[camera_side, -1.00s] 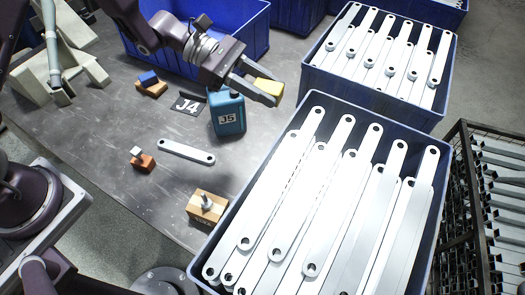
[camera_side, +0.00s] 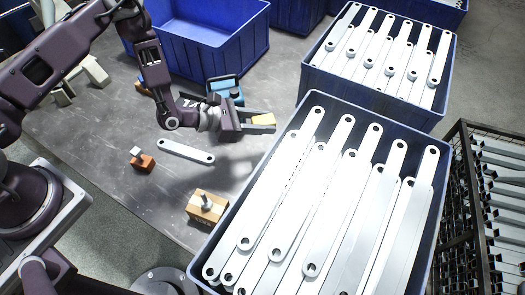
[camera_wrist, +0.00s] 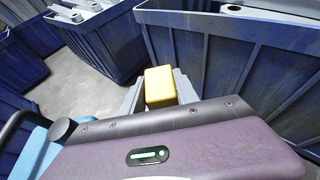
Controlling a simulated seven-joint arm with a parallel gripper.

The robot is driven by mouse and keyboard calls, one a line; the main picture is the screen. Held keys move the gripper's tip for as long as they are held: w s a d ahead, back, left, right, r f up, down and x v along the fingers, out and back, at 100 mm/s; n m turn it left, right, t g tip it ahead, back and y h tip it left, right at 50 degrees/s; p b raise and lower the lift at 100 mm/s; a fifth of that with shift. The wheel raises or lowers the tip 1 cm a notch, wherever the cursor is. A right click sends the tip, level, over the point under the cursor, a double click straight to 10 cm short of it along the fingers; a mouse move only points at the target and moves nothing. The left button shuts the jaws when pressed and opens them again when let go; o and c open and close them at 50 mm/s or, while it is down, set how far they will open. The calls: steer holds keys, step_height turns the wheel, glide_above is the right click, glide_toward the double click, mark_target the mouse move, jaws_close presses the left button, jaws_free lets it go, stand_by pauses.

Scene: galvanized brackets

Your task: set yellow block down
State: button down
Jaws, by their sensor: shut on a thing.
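The yellow block (camera_side: 263,119) is between the fingers of my gripper (camera_side: 264,126), near their tips. In the side view it shows at the far left corner of the near blue bin, but its exact height is hard to tell. In the wrist view the yellow block (camera_wrist: 160,86) sits between the two grey fingers of my gripper (camera_wrist: 158,92), which are shut on it. The underside of the block is hidden.
A near blue bin (camera_side: 432,225) full of galvanized brackets stands right of the gripper. A teal canister (camera_side: 226,86) is just behind it, partly hidden. A loose bracket (camera_side: 186,151), an orange block (camera_side: 145,164) and a wooden block with a peg (camera_side: 207,206) lie on the table.

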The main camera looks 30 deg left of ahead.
mark_target(262, 152)
step_height(262, 152, down, 11)
steer(key=shift+f, duration=0.15)
steer(key=c, duration=0.9)
jaws_free()
